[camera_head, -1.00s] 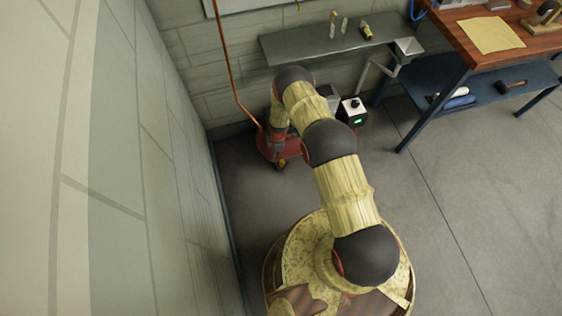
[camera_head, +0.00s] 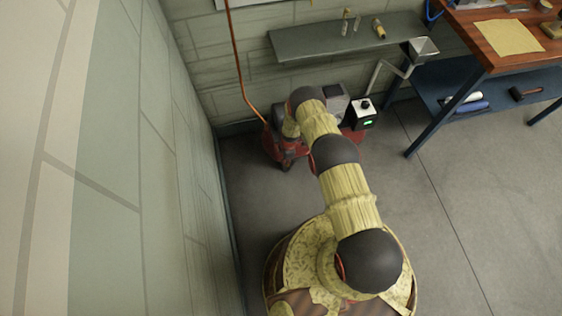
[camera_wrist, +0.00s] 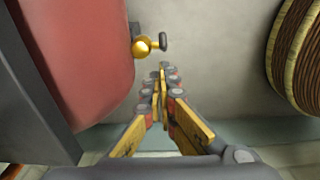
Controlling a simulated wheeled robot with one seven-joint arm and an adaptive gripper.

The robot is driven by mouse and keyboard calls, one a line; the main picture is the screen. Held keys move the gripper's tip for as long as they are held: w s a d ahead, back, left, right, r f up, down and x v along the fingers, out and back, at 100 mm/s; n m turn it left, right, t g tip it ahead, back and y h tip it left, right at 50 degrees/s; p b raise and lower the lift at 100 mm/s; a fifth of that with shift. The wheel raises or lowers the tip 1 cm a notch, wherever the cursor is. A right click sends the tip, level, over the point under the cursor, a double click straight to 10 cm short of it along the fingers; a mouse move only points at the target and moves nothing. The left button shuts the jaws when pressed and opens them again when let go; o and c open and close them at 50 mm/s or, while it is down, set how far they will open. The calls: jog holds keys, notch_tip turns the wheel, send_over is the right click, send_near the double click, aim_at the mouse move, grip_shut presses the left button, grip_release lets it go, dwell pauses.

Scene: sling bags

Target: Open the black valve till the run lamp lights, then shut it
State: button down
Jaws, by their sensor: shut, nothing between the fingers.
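A small brass valve (camera_wrist: 146,45) with a dark handle (camera_wrist: 164,41) sticks out of the side of a red tank (camera_wrist: 85,50) in the wrist view. My gripper (camera_wrist: 162,69) is shut and empty. Its fingertips appear just below the valve in the picture, with a visible gap to the handle. In the head view, my arm hides the valve and part of the red machine (camera_head: 270,142). A box with a black knob (camera_head: 364,104) stands beside the machine, and a green lamp (camera_head: 368,122) is lit on its front.
A grey shelf (camera_head: 330,42) is on the back wall, above the machine. A workbench (camera_head: 480,45) stands at the right. An orange pipe (camera_head: 238,70) runs down the wall. A round ribbed yellow-and-brown part fills the wrist view's right edge. Bare floor (camera_head: 430,220) lies right of me.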

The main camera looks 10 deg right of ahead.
jog(key=shift+d+f, duration=0.15)
jog(key=shift+d, duration=0.25)
jog(key=shift+d+b, duration=1.25)
jog(key=shift+d, duration=0.2)
notch_tip(320, 180, up, 12)
jog(key=p, duration=0.3)
jog(key=shift+d+f, duration=0.15)
jog(key=shift+d, duration=0.1)
